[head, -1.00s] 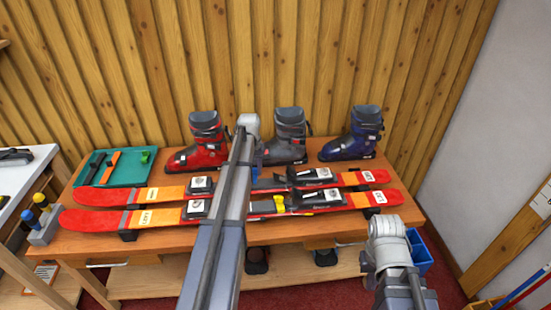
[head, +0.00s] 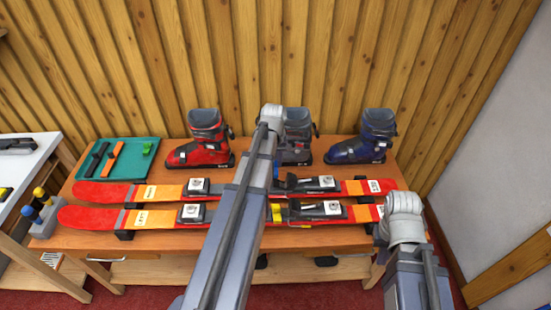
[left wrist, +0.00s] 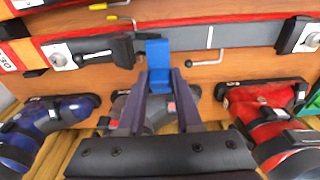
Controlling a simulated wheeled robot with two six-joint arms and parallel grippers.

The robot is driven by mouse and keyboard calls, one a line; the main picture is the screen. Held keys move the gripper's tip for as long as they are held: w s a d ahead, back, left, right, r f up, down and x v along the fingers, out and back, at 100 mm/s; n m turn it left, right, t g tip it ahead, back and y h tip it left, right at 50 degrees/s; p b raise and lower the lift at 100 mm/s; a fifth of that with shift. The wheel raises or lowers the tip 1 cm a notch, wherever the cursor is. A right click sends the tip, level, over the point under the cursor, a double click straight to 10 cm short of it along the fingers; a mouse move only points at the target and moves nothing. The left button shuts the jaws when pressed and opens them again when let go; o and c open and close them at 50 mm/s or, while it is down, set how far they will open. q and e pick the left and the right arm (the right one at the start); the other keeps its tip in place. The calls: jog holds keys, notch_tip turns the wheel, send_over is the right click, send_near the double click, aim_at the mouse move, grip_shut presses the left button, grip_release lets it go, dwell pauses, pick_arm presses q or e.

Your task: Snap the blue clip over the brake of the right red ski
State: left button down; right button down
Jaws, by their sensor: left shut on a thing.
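Two red and orange skis lie side by side on the wooden bench, the back ski (head: 160,192) nearer the boots and the front ski (head: 100,217) nearer me. My left gripper (left wrist: 159,75) is shut on the blue clip (left wrist: 157,52), which is at the back ski's near-binding area, beside its black binding piece (left wrist: 95,50). A thin brake wire (left wrist: 207,59) shows beside the clip. I cannot tell whether the clip is seated. In the head view my left forearm hides the left gripper. My right arm is at the lower right; its fingers cannot be made out.
A yellow clip (head: 276,212) sits at the front ski's binding. Red (head: 202,150), grey (head: 300,145) and blue boots (head: 358,150) stand behind the skis. A teal tray (head: 128,176) with strips and a green piece is at the back left.

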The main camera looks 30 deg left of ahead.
aim_at(274, 182)
pick_arm(q)
jog(key=shift+f+b, duration=3.4)
jog(key=shift+f, duration=0.1)
jog(key=c, duration=1.2)
grip_release()
grip_shut()
jog(key=shift+f+b, duration=1.25)
jog(key=shift+r, duration=0.15)
